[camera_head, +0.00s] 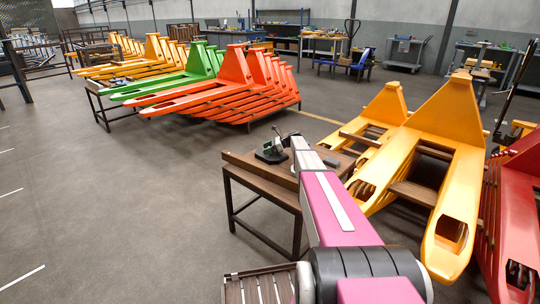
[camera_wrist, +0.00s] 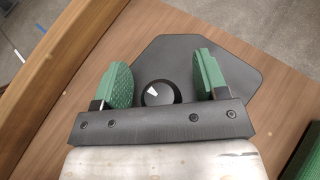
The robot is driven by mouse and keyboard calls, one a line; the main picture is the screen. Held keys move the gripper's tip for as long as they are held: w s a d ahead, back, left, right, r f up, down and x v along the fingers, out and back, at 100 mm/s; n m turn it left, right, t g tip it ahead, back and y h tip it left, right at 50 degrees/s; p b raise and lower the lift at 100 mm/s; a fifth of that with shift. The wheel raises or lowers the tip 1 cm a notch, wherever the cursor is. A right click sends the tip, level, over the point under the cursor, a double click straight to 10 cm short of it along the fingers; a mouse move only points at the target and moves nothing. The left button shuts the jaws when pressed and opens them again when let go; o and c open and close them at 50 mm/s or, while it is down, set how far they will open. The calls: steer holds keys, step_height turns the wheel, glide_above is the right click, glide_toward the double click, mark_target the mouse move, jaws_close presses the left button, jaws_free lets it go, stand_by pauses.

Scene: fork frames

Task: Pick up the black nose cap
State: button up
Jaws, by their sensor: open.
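In the wrist view a round black piece with a small white mark, which looks like the black nose cap (camera_wrist: 158,98), sits on a dark grey angular plate (camera_wrist: 235,65). My gripper (camera_wrist: 163,80) is open, with one green pad on each side of the cap. Gaps show between the cap and both pads. The cap's near edge is partly hidden by the gripper's dark bar. In the head view my arm reaches over a small brown table (camera_head: 262,185), and the dark plate (camera_head: 268,156) lies on its top. The cap is too small to make out there.
A raised wooden edge (camera_wrist: 75,55) runs along the table's left in the wrist view. A dark green object (camera_wrist: 305,155) shows at its lower right corner. In the head view yellow forked frames (camera_head: 455,180) stand close right of the table. Open floor (camera_head: 130,200) lies to the left.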

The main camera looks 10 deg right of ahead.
steer(key=c, duration=1.1)
steer(key=shift+o, duration=0.2)
steer(key=shift+r, duration=0.1)
